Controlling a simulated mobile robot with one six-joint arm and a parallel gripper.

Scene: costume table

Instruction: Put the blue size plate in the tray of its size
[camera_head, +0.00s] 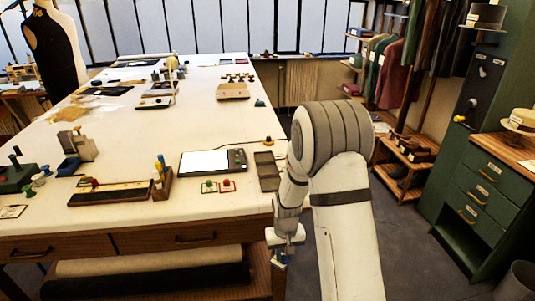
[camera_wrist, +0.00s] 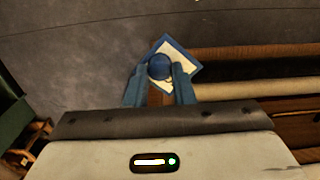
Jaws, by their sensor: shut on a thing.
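The blue size plate (camera_wrist: 183,52) is a square with a blue border, a pale face and a round blue knob (camera_wrist: 159,67). My gripper (camera_wrist: 158,80) is shut on that knob, and the plate sits tilted between the fingers in the wrist view. In the head view my gripper (camera_head: 279,257) hangs in front of the table's right front corner, below the tabletop, and the plate is too small there to make out. A dark grey tray (camera_head: 268,172) with compartments lies near the table's right edge, partly hidden by my arm. Its size marks cannot be read.
A green-bordered plate (camera_head: 209,187) and a red-bordered plate (camera_head: 228,186) with knobs lie left of the tray on the white table (camera_head: 130,130). Behind them is a device with a white panel (camera_head: 205,162). Rolls of material (camera_head: 150,262) lie below the tabletop.

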